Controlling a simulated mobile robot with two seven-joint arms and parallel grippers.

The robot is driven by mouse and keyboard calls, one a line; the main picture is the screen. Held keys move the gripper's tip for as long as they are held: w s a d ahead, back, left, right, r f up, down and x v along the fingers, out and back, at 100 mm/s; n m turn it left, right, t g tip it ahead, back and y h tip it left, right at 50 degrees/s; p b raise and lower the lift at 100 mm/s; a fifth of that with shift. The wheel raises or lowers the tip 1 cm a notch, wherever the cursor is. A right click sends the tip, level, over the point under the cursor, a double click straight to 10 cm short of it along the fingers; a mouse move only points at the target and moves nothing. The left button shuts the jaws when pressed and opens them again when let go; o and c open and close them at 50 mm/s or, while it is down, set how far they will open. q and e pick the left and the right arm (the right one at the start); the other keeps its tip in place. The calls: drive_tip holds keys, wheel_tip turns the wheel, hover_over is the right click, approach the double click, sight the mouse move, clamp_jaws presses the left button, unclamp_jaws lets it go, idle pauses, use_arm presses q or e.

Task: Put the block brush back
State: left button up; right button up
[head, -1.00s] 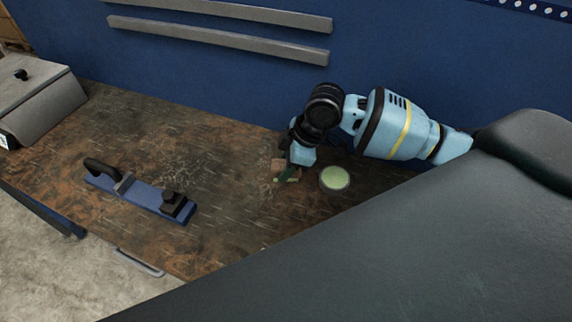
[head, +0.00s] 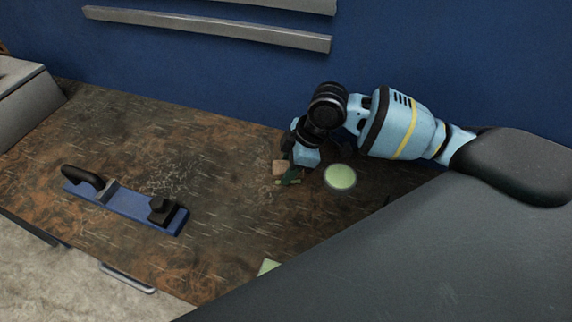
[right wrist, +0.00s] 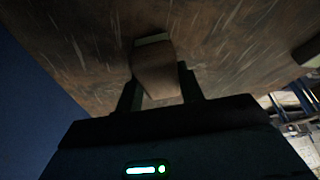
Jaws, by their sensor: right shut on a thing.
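The block brush (head: 279,167), a small tan wooden block, is at my right gripper (head: 288,178), left of a pale green disc (head: 340,176) on the worn brown bench. In the right wrist view the brush (right wrist: 157,75) sits between the two dark fingers of my right gripper (right wrist: 160,90), which is shut on it. A pale green strip shows at its far end. The arm partly covers the brush in the head view, and I cannot tell whether it touches the bench top. My left gripper is not in view.
A blue sanding-plane tool (head: 125,208) with black handles lies on the bench (head: 215,190) at left. A pale green patch (head: 268,267) shows at the front edge. A grey box (head: 25,100) stands far left. A blue wall with grey rails (head: 210,28) rises behind.

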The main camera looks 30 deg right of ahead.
drive_tip(key=shift+f, duration=0.15)
drive_tip(key=o, duration=1)
drive_tip(key=shift+c, duration=0.2)
drive_tip(key=p+v, duration=0.1)
drive_tip(key=v, duration=1.1)
